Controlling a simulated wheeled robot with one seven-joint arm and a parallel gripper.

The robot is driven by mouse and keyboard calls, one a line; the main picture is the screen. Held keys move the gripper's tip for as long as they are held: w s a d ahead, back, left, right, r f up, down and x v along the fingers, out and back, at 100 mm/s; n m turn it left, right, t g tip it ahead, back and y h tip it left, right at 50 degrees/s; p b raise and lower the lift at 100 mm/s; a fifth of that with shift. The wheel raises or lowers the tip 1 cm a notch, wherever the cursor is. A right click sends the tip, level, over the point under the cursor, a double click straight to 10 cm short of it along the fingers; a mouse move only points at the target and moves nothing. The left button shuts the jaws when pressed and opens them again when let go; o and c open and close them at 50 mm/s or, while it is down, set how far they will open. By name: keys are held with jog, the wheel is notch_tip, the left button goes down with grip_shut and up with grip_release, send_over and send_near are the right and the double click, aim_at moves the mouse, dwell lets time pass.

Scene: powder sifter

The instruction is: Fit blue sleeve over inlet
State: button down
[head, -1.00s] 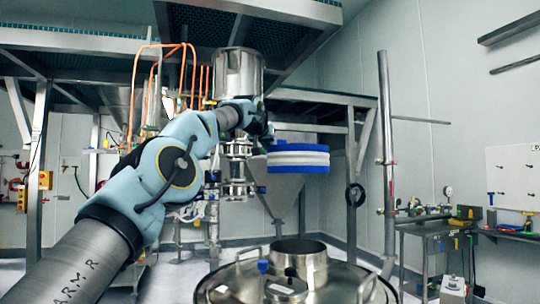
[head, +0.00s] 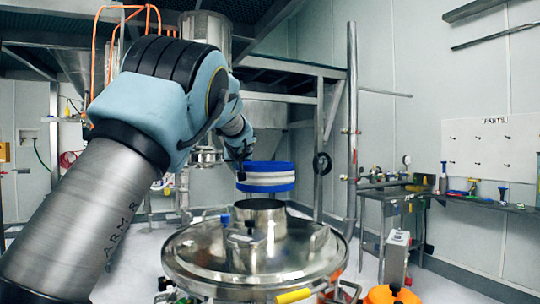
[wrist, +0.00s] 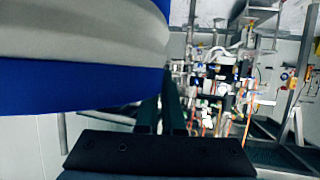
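The sleeve (head: 265,177) is a ring with blue top and bottom bands and a white middle. It is level in the air, just above the steel inlet (head: 258,218) on the round sifter lid in the head view, a little to its right in the picture. A thin gap shows between them. My gripper (head: 241,173) is shut on the sleeve's left edge. In the wrist view the sleeve (wrist: 80,42) fills the upper left, and my gripper's dark fingers (wrist: 172,108) meet its edge. The inlet is not visible in the wrist view.
The shiny sifter lid (head: 200,255) carries clamps and a yellow-handled lever (head: 293,296). A steel pole (head: 352,130) stands behind to the right. A workbench (head: 400,195) with tools and a parts board (head: 476,148) line the right wall. An orange object (head: 392,295) is at the lower right.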

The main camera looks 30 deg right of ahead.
jog(key=shift+a+f+y, duration=0.25)
jog(key=shift+a+y, duration=0.05)
jog(key=shift+a, duration=0.5)
jog(key=shift+f+b, duration=0.1)
jog(key=shift+b, duration=0.4)
notch_tip(320, 180, down, 6)
jog(key=b, duration=0.6)
jog(key=shift+d, duration=0.1)
jog(key=shift+s+d+r+p, duration=0.1)
jog(key=shift+d+r+p, duration=0.1)
jog(key=shift+p, duration=0.2)
dwell(0.3)
jog(key=shift+a+n+g+b, duration=0.1)
jog(key=shift+n+g+b, duration=0.2)
jog(key=shift+n+b, duration=0.25)
dwell(0.8)
jog(key=shift+f+b, duration=0.3)
jog(key=shift+b, duration=0.2)
dwell(0.7)
